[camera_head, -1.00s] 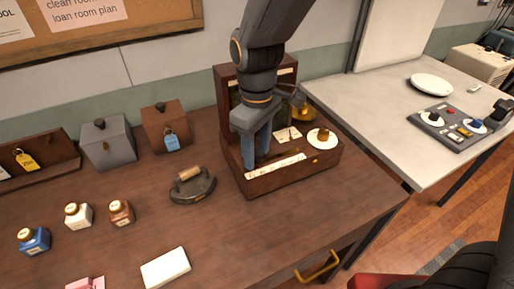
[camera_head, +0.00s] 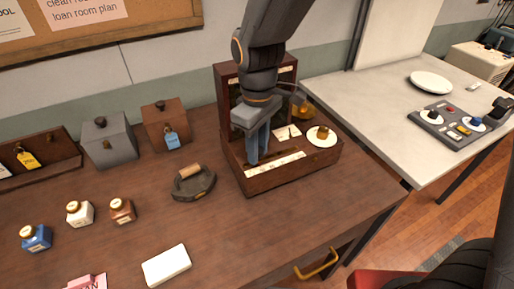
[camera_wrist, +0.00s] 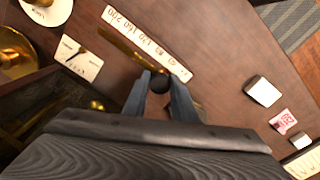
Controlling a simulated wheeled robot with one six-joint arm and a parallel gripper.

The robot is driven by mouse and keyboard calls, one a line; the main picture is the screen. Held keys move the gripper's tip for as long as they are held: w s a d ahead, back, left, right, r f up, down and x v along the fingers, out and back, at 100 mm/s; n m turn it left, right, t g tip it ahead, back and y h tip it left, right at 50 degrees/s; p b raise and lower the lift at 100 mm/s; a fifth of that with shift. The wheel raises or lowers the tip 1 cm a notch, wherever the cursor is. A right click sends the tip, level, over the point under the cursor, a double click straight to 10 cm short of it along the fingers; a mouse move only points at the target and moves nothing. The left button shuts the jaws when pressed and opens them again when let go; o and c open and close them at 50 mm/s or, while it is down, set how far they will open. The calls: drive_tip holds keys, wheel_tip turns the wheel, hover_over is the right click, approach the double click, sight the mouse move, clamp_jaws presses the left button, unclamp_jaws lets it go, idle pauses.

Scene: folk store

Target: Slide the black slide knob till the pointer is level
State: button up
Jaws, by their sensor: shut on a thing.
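A wooden instrument box (camera_head: 295,174) with a raised back stands at the right part of the brown table. My gripper (camera_head: 257,160) reaches down into its left part. In the wrist view my gripper (camera_wrist: 160,84) is shut on the black slide knob (camera_wrist: 159,83), a round dark knob on a brass rail (camera_wrist: 122,46). A white number strip (camera_wrist: 147,42) lies beside the rail. A small white dial card with a dark pointer (camera_wrist: 79,58) lies on the box; it also shows in the head view (camera_head: 287,134). The pointer looks slanted, but its exact tilt cannot be told.
A white disc with a brass knob (camera_head: 322,136) is on the box's right end, and a brass pan (camera_head: 304,109) is behind. A flat iron (camera_head: 193,184) stands close left of the box. Ink bottles (camera_head: 79,212) and a white block (camera_head: 167,265) lie farther off.

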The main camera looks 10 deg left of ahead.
drive_tip(key=shift+w+d, duration=0.35)
drive_tip(key=shift+d, duration=0.25)
drive_tip(key=shift+w+d, duration=0.35)
drive_tip(key=shift+d, duration=0.2)
drive_tip(key=o, duration=0.8)
drive_tip(key=shift+o, duration=0.2)
drive_tip(key=shift+r, duration=0.1)
wheel_tip(320, 180, up, 7)
drive_tip(key=p, duration=0.6)
